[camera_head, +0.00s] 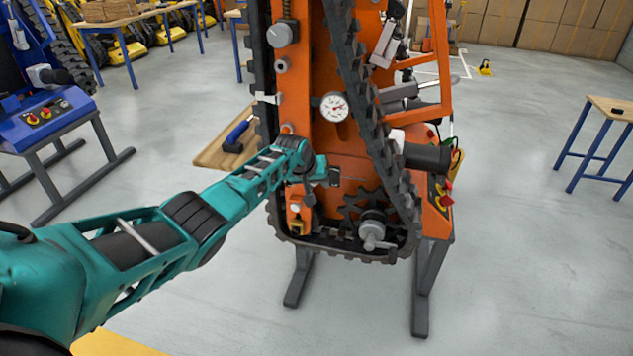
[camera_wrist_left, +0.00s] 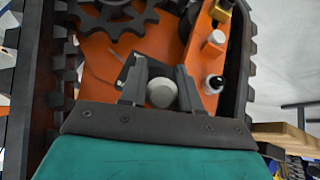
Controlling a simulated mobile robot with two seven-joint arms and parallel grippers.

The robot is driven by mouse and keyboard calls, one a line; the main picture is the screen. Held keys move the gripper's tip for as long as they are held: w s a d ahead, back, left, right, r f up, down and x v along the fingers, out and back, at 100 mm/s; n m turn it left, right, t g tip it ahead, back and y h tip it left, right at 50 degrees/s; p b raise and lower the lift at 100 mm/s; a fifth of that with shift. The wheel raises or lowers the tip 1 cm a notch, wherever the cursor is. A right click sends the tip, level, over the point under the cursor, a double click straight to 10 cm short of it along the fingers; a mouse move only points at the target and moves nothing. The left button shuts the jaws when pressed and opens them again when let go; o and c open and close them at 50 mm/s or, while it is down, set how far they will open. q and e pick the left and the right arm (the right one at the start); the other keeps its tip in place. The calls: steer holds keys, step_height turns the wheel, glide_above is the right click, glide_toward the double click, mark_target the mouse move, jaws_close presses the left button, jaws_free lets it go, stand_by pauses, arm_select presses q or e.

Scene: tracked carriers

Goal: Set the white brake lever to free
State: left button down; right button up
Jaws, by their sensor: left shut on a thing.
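My left gripper (camera_head: 328,178) reaches in from the left to the lower orange panel of the upright tracked carrier (camera_head: 345,150). In the left wrist view its two dark fingers (camera_wrist_left: 161,92) are shut on a rounded white knob (camera_wrist_left: 162,95), which looks like the end of the white brake lever. The lever's shaft and pivot are hidden behind the knob and fingers, so its setting cannot be read. In the head view the gripper and wrist cover the knob. My right gripper is not in view.
A toothed gear (camera_head: 362,208) sits right of and below the gripper, inside the black track (camera_head: 372,120). A white cap (camera_wrist_left: 215,38) and a black-and-white knob (camera_wrist_left: 213,83) stand close to the fingers. A pressure gauge (camera_head: 334,107) is above. A wooden board (camera_head: 215,152) holds a blue-handled tool.

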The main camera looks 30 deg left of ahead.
arm_select(q)
steer(key=c, duration=0.9)
jaws_free()
steer(key=shift+s+r+p, duration=0.2)
steer(key=shift+r+p, duration=0.2)
steer(key=shift+r, duration=0.05)
steer(key=p+v, duration=0.4)
steer(key=v, duration=0.8)
steer(key=shift+f, duration=0.15)
